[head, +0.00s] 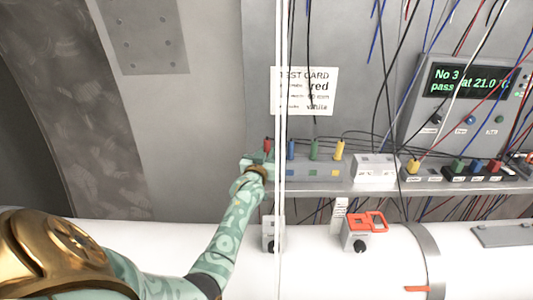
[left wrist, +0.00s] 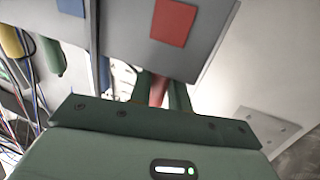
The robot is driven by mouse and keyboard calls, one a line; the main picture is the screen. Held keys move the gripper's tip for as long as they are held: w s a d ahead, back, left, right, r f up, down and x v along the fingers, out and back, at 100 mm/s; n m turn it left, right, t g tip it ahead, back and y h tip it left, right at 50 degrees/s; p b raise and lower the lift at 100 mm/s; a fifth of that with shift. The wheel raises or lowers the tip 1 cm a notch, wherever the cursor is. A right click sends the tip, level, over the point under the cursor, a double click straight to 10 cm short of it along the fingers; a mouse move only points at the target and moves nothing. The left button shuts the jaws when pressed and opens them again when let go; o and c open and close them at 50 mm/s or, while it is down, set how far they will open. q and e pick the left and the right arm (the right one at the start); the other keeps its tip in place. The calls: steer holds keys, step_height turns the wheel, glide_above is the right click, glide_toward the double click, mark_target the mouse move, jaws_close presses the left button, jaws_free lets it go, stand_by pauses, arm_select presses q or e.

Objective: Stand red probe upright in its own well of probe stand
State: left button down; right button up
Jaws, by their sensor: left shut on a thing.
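The red probe (head: 267,145) stands about upright at the left end of the probe stand (head: 325,174). My left gripper (head: 259,160) is shut on it. In the left wrist view the red probe (left wrist: 157,92) shows between the two dark green fingers, close to the grey stand (left wrist: 212,25) with its red square (left wrist: 172,22). The probe's lower end is hidden, so I cannot tell whether it is inside the well. A blue probe (head: 291,149), a green probe (head: 314,149) and a yellow probe (head: 339,149) stand upright in the stand. My right gripper is out of view.
A white block (head: 375,170) and several plugged sockets (head: 470,170) share the shelf to the right. Cables hang in front of the wall and the meter (head: 465,95). A test card (head: 304,91) is above the stand. A white pipe (head: 330,265) runs below.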

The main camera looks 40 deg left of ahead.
arm_select(q)
steer(key=shift+f, duration=0.15)
steer(key=c, duration=1.7)
jaws_free()
steer(key=shift+f, duration=0.1)
steer(key=shift+c, duration=0.2)
steer(key=o, duration=0.5)
steer(key=shift+s+d, duration=0.25)
steer(key=shift+s, duration=0.2)
steer(key=v, duration=1.5)
steer(key=shift+s, duration=0.2)
